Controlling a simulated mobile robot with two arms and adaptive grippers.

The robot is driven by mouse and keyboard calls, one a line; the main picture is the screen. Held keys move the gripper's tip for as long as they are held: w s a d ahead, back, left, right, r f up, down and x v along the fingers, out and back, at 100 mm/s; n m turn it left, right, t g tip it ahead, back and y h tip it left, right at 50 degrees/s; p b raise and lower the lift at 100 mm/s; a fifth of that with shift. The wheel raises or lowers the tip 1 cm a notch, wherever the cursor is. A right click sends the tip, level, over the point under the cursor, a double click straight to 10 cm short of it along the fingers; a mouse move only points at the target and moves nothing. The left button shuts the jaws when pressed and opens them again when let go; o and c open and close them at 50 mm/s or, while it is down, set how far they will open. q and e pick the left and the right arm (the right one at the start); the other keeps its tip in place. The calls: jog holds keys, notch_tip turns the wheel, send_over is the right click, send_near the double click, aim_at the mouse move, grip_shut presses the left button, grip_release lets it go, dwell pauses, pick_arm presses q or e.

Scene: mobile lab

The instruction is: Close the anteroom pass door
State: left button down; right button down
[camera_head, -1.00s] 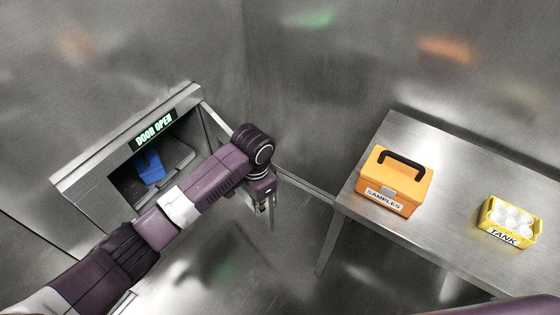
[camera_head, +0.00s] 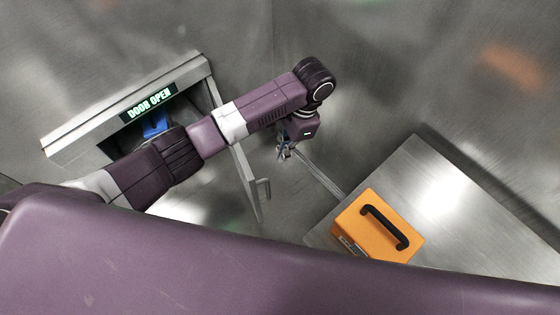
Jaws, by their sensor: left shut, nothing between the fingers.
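The anteroom pass box (camera_head: 75,137) is set in the wall at the left, under a lit sign (camera_head: 151,103) reading DOOR OPEN. Its door (camera_head: 245,176) stands swung out from the right side of the opening, seen nearly edge-on. A handle (camera_head: 265,188) sticks out from the door's right face. My left arm crosses in front of the opening and hides part of it and of the door. My left gripper (camera_head: 283,152) is shut and empty, pointing down to the right of the door, apart from the handle. My right gripper is not in view.
A blue thing (camera_head: 155,127) lies inside the pass box. A metal table (camera_head: 440,190) stands at the right with an orange case (camera_head: 368,222) on it. Floor shows between door and table. A purple part of my body covers the bottom of the view.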

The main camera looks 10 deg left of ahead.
pick_arm(q)
jog(key=s+a+f+p, duration=0.2)
jog(key=s+a+f, duration=0.2)
jog(key=f, duration=0.5)
jog(key=shift+a+f+p, duration=0.2)
jog(key=shift+a+p, duration=0.2)
jog(key=shift+a, duration=0.45)
jog(key=shift+s, duration=0.1)
